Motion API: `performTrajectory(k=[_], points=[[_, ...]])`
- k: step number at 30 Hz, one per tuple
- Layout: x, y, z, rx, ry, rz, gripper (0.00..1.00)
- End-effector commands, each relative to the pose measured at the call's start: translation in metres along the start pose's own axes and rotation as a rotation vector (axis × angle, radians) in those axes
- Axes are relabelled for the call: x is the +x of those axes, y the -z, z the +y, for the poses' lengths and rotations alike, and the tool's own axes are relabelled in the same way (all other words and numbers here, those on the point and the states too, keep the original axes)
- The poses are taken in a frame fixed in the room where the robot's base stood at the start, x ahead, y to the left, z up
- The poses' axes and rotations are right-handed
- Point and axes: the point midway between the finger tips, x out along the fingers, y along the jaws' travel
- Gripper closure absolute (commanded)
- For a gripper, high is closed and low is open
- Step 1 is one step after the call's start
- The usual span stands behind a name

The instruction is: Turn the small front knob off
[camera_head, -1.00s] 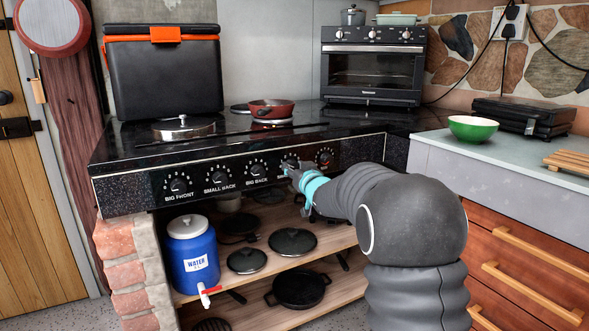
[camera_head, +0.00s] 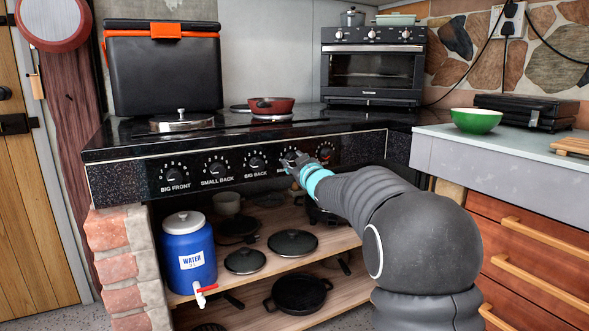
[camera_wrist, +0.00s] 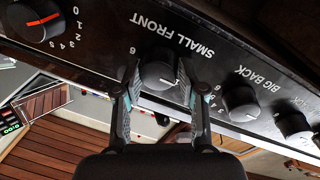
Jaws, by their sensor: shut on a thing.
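The small front knob (camera_wrist: 158,72) is a black dial with a white pointer mark. Its label "SMALL FRONT" shows upside down above it in the wrist view. My gripper (camera_wrist: 158,82) has one finger on each side of this knob and is shut on it. The pointer mark slants to the lower right in the wrist view, and part of the number scale is hidden by the fingers. In the head view my gripper (camera_head: 297,165) reaches the fourth dial from the left on the stove's front panel and covers most of it.
The big back knob (camera_wrist: 240,103) sits close on one side. A knob with an orange pointer (camera_wrist: 38,21) is on the other. A shelf with a blue water jug (camera_head: 188,255) and pans lies below the panel. A drawer counter (camera_head: 520,250) stands right.

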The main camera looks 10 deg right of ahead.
Motion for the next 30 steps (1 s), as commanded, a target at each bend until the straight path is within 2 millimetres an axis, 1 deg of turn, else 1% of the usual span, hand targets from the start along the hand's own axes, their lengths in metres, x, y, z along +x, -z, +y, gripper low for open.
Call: performTrajectory(k=[6, 17, 18, 20, 21, 30], points=[[0.0, -0.0005, -0.001, -0.038, 0.001, 0.004, 0.94], [0.0001, 0.0, -0.0009, -0.042, 0.002, 0.004, 0.94], [0.0001, 0.0, -0.0009, -0.042, 0.002, 0.004, 0.52], [0.0001, 0.0, -0.0008, -0.042, 0.002, 0.004, 0.37], [0.0001, 0.0, -0.0007, -0.041, 0.001, 0.004, 0.34], [-0.0011, 0.0, -0.0002, -0.041, 0.001, 0.004, 0.34]])
